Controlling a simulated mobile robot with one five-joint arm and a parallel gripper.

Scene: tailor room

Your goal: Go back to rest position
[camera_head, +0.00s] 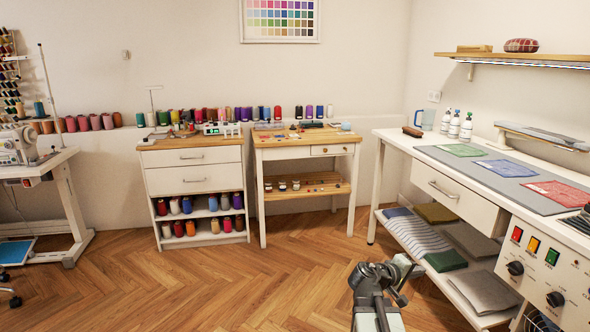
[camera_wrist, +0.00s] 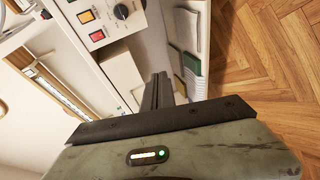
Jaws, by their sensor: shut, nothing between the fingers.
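My gripper (camera_head: 398,270) shows at the bottom of the head view, right of centre, held above the wooden floor in front of the right-hand bench. In the wrist view its dark fingers (camera_wrist: 158,92) are together and point toward the bench's control panel and lower shelf. Nothing is held between them. My folded arm hides part of the floor behind it in the head view.
The white bench (camera_head: 384,142) with a drawer and control panel (camera_head: 540,268) stands close on the right. A wooden-topped table (camera_head: 270,141) and a drawer cabinet (camera_head: 190,155) stand at the back.

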